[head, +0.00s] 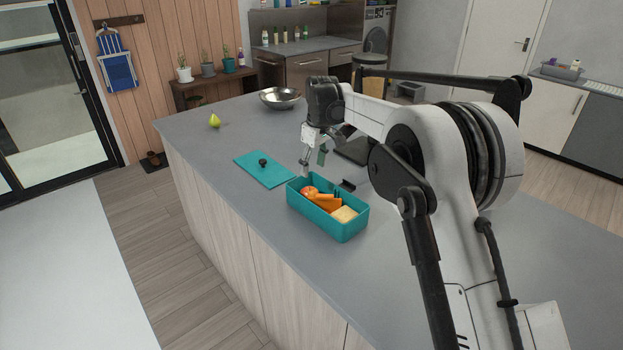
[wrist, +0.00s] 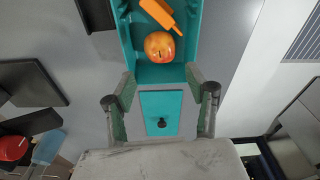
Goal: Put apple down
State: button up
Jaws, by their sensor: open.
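The apple (wrist: 159,46), red and orange, lies in the near end of the teal box (head: 329,228). The apple also shows in the head view (head: 308,191), at the box's far left end beside orange pieces (head: 327,202). My gripper (wrist: 160,84) is open, its two fingers apart and empty. In the head view my gripper (head: 312,163) hangs just above the apple end of the box. In the wrist view the apple lies ahead of the fingertips, between their lines and not touching them.
A teal lid (head: 264,170) with a black knob lies flat on the grey counter (head: 215,150) left of the box. A dark flat item (head: 352,150) lies behind my gripper. The counter between pear and lid is clear.

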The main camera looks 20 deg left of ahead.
jog(key=shift+d+r, duration=0.15)
jog(key=shift+r, duration=0.75)
jog(key=s+d+r+m+t, duration=0.15)
jog(key=s+d+r, duration=0.3)
jog(key=d, duration=0.45)
jog(key=s+d+r+m+t, duration=0.1)
jog(key=s+d+r+m, duration=0.25)
jog(key=d+r, duration=0.45)
jog(key=s+d+r+m+t, duration=0.1)
jog(key=s+d+r, duration=0.35)
jog(key=d, duration=0.65)
jog(key=s+d+f+m+t, duration=0.2)
jog(key=s+d+m, duration=0.2)
jog(key=s+d, duration=0.9)
jog(key=s+d+f+m, duration=0.1)
jog(key=s+d+f, duration=0.1)
jog(key=s+f, duration=0.2)
jog(key=s+d+f+m+t+h, duration=0.1)
jog(key=s+d+f+m, duration=0.1)
jog(key=s, duration=0.9)
jog(key=shift+s+d+f+m, duration=0.15)
jog(key=shift+d+f+m, duration=0.15)
jog(key=shift+d+f, duration=0.55)
